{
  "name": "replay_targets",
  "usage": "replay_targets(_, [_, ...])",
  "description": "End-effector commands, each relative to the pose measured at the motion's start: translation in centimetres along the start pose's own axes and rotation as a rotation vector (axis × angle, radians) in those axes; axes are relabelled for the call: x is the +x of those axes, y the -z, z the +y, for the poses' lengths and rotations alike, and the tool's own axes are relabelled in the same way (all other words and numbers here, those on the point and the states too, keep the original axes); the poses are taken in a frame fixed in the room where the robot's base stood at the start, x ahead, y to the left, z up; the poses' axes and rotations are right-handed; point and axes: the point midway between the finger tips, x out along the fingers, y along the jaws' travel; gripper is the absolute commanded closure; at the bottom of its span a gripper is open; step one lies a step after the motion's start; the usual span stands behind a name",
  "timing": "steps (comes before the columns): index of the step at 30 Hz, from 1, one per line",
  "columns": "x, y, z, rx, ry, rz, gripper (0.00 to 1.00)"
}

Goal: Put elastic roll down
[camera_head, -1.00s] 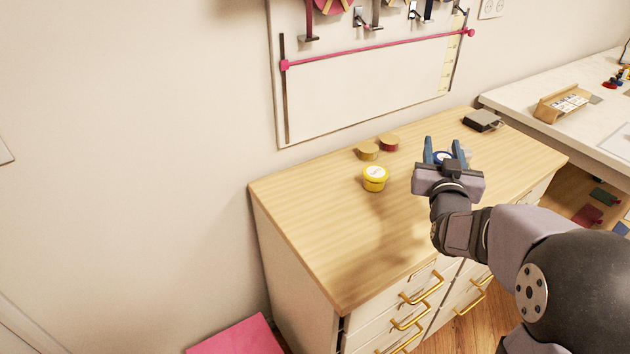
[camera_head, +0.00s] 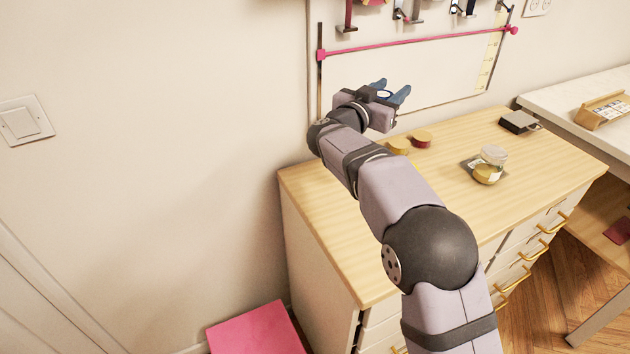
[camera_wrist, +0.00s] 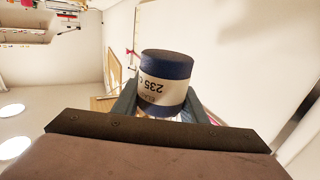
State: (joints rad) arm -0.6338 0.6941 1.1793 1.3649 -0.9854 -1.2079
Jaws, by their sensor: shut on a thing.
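My gripper (camera_head: 391,92) is raised above the back left of the wooden cabinet top, in front of the white wall board. It is shut on the elastic roll. The roll is a dark blue cylinder with a pale label band and dark print, and it shows large between the fingers in the wrist view (camera_wrist: 165,82). In the head view only a small part of the roll shows between the blue fingers. The wooden cabinet top (camera_head: 535,160) is below, and the roll is clear of it.
Two small round pieces, tan (camera_head: 398,145) and red (camera_head: 421,139), lie near the back edge. A jar (camera_head: 488,172) with a clear top stands by a dark square. A black box (camera_head: 518,122) sits at the back right.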

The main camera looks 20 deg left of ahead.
Motion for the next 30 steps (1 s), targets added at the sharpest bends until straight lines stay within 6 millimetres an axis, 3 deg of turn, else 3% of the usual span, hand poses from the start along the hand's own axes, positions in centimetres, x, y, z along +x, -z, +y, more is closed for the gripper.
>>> replay_targets(1, [-1.1,-0.8,-1.8,-0.002,-0.010,-0.001,0.83])
replay_targets(6, [-4.7,-3.3,-5.9,-0.003,-0.054,-0.002,0.83])
replay_targets(12, [-8.4,-5.9,-9.1,-0.001,-0.071,0.000,0.83])
replay_targets(18, [-10.1,-7.1,-10.3,0.000,-0.072,0.002,0.83])
replay_targets(25, [-10.3,-7.8,-10.5,-0.001,-0.072,0.001,0.83])
replay_targets(30, [-10.3,-10.1,-10.5,-0.004,-0.072,0.000,0.83])
